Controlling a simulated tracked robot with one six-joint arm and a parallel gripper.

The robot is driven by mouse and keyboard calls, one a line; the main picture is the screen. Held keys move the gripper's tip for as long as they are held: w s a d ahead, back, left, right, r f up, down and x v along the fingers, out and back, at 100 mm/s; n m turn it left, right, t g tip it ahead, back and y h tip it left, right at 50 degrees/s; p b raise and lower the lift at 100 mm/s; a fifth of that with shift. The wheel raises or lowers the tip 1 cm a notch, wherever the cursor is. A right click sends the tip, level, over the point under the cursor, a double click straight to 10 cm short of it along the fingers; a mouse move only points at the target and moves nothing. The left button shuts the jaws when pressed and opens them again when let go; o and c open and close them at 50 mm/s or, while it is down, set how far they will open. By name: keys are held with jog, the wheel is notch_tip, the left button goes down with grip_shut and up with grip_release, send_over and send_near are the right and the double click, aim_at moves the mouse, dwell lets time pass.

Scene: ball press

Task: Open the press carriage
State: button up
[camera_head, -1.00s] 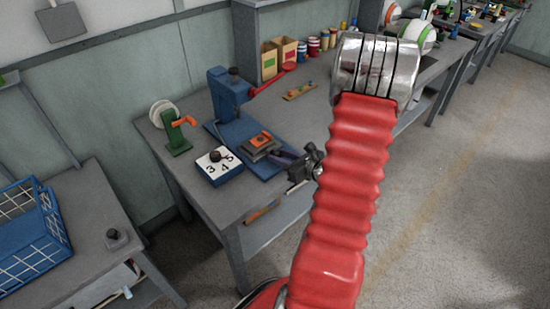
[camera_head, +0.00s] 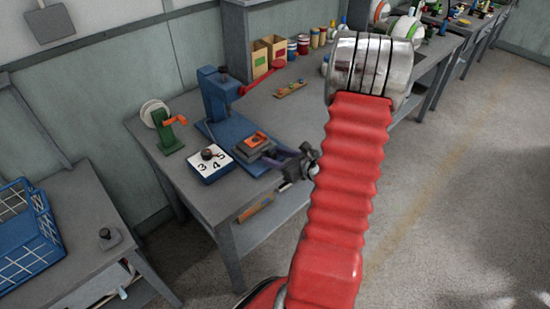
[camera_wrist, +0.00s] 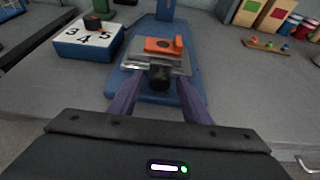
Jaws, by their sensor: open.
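The blue press (camera_head: 217,95) stands on the grey workbench, with its blue base reaching toward the front edge. The press carriage (camera_head: 250,145) is a grey block on the base with an orange piece on top. It also shows in the wrist view (camera_wrist: 136,62), with a dark round knob (camera_wrist: 160,77) at its near side. My gripper (camera_wrist: 157,90) is open. Its two purple fingers stand on either side of the knob, apart from each other. In the head view my gripper (camera_head: 280,158) is at the bench's front edge, beside the carriage. Contact with the knob cannot be told.
A white box with numbers (camera_head: 209,163) and a black knob stands left of the press base. A green stand with an orange crank (camera_head: 168,130) is farther left. A small wooden rack (camera_head: 291,89) and boxes stand behind. A blue crate (camera_head: 28,230) is lower left.

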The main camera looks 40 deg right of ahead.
jog(key=shift+s, duration=0.1)
jog(key=v, duration=1.3)
jog(key=shift+s+r, duration=0.15)
jog(key=shift+s, duration=0.1)
dwell(0.4)
jog(key=s+a+r+n+g+y, duration=0.1)
jog(key=s+a+n+g+y, duration=0.15)
jog(key=a+n+g, duration=0.45)
jog(key=s+a+n+g+y, duration=0.1)
jog(key=a+n+g+y, duration=0.15)
jog(key=a+n, duration=0.85)
jog(key=w+a+r+n+t+h, duration=0.1)
jog(key=a+r+n+h, duration=0.3)
jog(key=a+r+n, duration=1.3)
jog(key=shift+w+a+n+h, duration=0.2)
jog(key=shift+w+n+h, duration=0.1)
jog(key=shift+w+n, duration=0.3)
